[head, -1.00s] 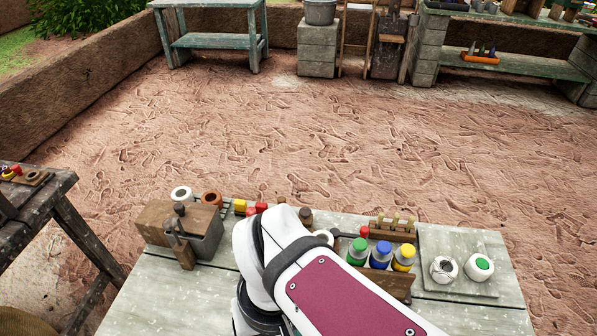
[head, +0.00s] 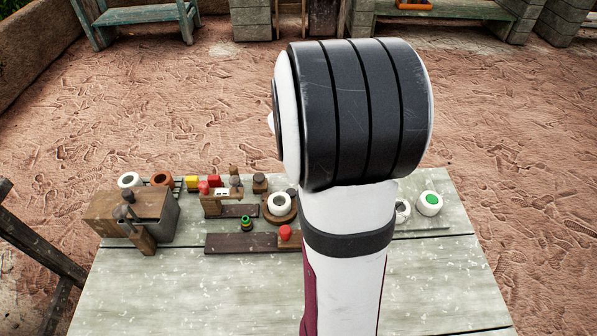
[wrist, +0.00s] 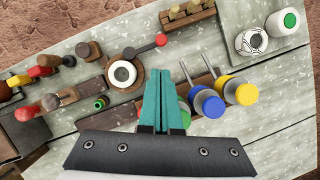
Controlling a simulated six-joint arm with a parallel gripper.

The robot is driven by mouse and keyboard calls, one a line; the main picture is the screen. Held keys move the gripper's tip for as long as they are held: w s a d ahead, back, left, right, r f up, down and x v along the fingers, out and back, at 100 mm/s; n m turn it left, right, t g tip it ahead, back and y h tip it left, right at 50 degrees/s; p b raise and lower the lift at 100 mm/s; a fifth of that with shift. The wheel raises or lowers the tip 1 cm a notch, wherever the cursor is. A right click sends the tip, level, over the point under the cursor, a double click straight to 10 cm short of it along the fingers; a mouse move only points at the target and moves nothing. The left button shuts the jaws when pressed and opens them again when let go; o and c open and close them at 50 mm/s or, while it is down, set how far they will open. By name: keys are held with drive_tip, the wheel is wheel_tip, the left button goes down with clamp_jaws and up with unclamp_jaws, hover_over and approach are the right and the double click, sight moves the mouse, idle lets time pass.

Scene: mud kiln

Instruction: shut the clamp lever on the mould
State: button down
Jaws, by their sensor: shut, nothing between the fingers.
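A brown-wood and grey block (head: 150,210), which looks like the mould, stands at the left end of the table. A dark knob is on its top, and a brown handle (head: 142,238), perhaps the clamp lever, slants down its front, apparently not lying flat. In the wrist view only part of the grey block (wrist: 20,135) shows at the left edge. My gripper (wrist: 160,72) has teal fingers pressed together, empty. It is above the middle of the table, well right of the block. In the head view my arm hides it.
A round wooden base (wrist: 125,72) with a white ring and a red-knobbed arm (wrist: 161,39) lies near the fingertips. Small knobbed fixtures (head: 220,195) lie between the block and my arm. The table's front is clear.

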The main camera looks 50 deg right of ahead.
drive_tip(key=x, duration=1)
drive_tip(key=shift+a, duration=0.1)
drive_tip(key=shift+w+d, duration=0.2)
drive_tip(key=shift+d, duration=0.4)
drive_tip(key=shift+w+d, duration=0.4)
drive_tip(key=shift+d, duration=0.25)
drive_tip(key=shift+w+d, duration=1)
drive_tip(key=shift+w, duration=0.25)
drive_tip(key=shift+w+d, duration=0.1)
drive_tip(key=shift+w, duration=0.1)
drive_tip(key=shift+r, duration=0.1)
drive_tip(key=s+a+r, duration=0.1)
drive_tip(key=s+r, duration=0.2)
drive_tip(key=r, duration=0.6)
drive_tip(key=shift+s+a, duration=0.25)
drive_tip(key=shift+a, duration=0.1)
